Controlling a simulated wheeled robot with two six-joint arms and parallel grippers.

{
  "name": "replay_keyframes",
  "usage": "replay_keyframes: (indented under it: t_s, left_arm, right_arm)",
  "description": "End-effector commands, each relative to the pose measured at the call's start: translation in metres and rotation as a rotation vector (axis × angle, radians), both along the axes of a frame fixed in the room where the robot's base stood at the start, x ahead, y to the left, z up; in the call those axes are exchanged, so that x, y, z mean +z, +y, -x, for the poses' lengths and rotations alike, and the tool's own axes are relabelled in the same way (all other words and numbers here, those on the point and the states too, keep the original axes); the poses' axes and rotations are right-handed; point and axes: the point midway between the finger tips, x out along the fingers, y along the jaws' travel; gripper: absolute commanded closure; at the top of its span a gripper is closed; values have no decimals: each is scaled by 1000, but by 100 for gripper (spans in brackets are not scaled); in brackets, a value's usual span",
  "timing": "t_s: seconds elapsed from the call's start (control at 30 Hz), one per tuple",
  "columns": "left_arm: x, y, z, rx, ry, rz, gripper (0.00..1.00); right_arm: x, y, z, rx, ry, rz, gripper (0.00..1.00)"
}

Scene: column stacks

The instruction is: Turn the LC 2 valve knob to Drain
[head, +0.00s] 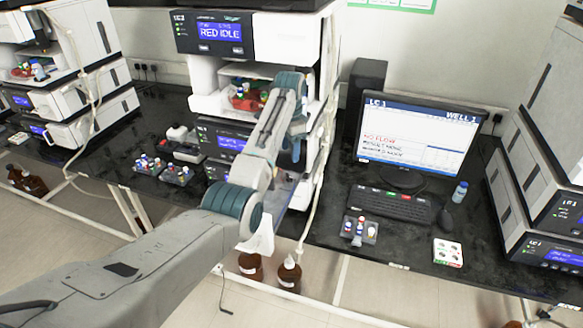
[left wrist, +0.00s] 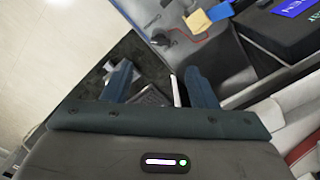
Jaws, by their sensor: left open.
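The middle instrument stack (head: 285,38) has a blue screen that reads RED IDLE; its small unit label is hard to read. My right gripper is in neither view.
A monitor (head: 418,137) reading NO FLOW, a keyboard (head: 392,205) and a vial rack (head: 359,230) stand right of my arm. Another stack (head: 545,195) is at far right. Brown bottles (head: 288,274) stand below the bench. Tubing (head: 322,150) hangs beside the middle stack.

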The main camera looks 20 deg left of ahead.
Motion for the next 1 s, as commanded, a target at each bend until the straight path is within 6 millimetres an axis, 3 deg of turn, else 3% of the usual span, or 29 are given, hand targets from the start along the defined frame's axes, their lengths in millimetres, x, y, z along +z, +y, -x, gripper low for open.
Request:
replay_keyframes:
  t_s: [0.23,0.37,0.5,0.67,0.9,1.0]
  left_arm:
    - [-45,1,2,2,6,0,47]
    - [-68,1,2,2,4,-1,47]
    - [-85,1,1,2,1,0,47]
    - [-93,1,1,2,-1,-1,47]
    - [-94,1,1,2,-1,-1,47]
    - [-94,1,1,2,-1,-1,67]
  right_arm:
    - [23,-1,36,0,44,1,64]
    - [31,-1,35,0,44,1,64]
    - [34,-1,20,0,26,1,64]
    - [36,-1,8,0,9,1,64]
    - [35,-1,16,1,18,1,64]
    - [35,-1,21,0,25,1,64]
